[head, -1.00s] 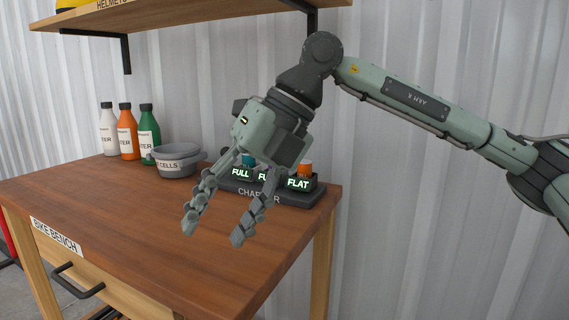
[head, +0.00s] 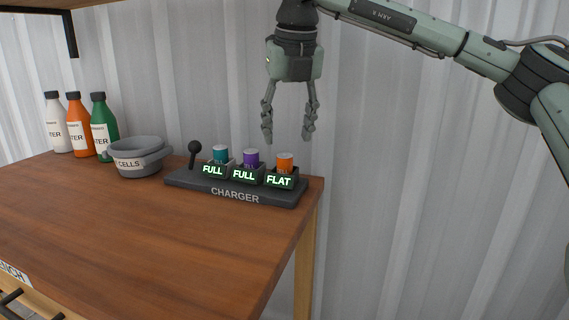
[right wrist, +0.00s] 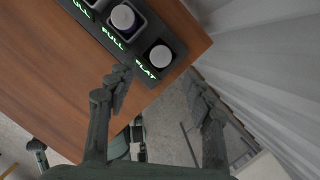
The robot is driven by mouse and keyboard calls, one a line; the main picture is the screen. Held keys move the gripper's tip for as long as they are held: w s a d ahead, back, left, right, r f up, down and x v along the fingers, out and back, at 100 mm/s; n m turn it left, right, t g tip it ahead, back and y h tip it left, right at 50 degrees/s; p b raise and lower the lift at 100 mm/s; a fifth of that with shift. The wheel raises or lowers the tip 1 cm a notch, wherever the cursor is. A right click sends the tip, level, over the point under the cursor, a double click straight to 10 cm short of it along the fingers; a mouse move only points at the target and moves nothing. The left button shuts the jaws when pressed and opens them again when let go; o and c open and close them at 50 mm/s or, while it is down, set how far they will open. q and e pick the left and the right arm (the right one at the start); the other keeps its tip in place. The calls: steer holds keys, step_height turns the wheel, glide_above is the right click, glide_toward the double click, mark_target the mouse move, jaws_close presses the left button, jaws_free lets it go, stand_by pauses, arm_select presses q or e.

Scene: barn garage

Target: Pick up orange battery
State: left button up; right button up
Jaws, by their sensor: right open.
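The orange battery (head: 285,162) stands upright in the right-hand slot of the dark charger (head: 182,179), behind a lit label reading FLAT. In the right wrist view the battery's pale round top (right wrist: 160,56) shows in that slot. My right gripper (head: 288,137) is open and empty, pointing down above the battery in the head view. In the right wrist view the fingers (right wrist: 160,85) are spread apart and the battery lies ahead of them, apart from both. My left gripper is in neither view.
A teal battery (head: 220,153) and a purple battery (head: 251,158) stand in the other slots, labelled FULL. A dark knobbed lever (head: 194,150) rises at the charger's left end. A grey CELLS bowl (head: 138,160) and several bottles (head: 104,128) stand left. The bench (head: 150,235) front is clear.

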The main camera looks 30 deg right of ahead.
mark_target(285, 154)
steer(key=shift+w+d+f, duration=0.15)
steer(key=shift+w, duration=0.35)
steer(key=shift+x, duration=2.4)
jaws_close()
